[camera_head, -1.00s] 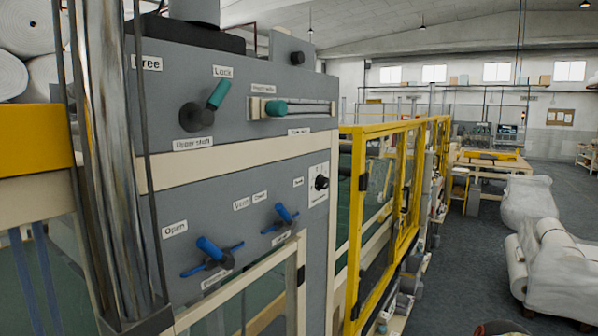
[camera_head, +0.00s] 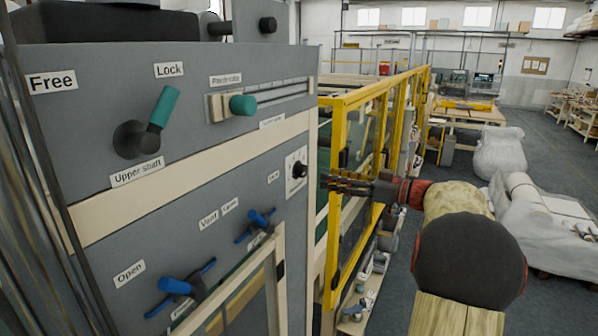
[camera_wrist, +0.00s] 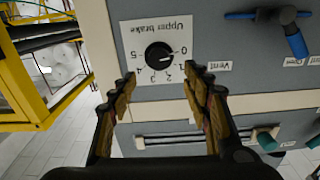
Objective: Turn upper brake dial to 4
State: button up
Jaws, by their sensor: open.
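The upper brake dial (camera_wrist: 159,56) is a round black knob on a white plate marked 0 to 5. The plate reads "Upper brake" and appears upside down in the wrist view. A small pale mark on the knob seems to face the 0 side, but it is too small to be sure. The dial also shows in the head view (camera_head: 299,170) at the panel's right edge. My gripper (camera_wrist: 160,80) is open and empty, its fingers on either side of the dial's lower part in the picture. In the head view my gripper (camera_head: 325,182) is just right of the dial, apparently apart from it.
The grey panel also bears the green-handled upper shaft lever (camera_head: 160,108), a green slider knob (camera_head: 242,105) and blue levers (camera_head: 175,286). A yellow guard frame (camera_head: 341,150) stands close behind my gripper. Wrapped rolls (camera_head: 535,215) lie on the floor at right.

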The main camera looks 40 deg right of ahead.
aim_at(305, 172)
jog(key=shift+p+x, duration=0.9)
jog(key=shift+x, duration=3.15)
jog(key=shift+w+d+f, duration=0.1)
jog(key=shift+f, duration=0.05)
jog(key=shift+c, duration=1.1)
jog(key=c, duration=0.9)
jog(key=shift+c, duration=0.2)
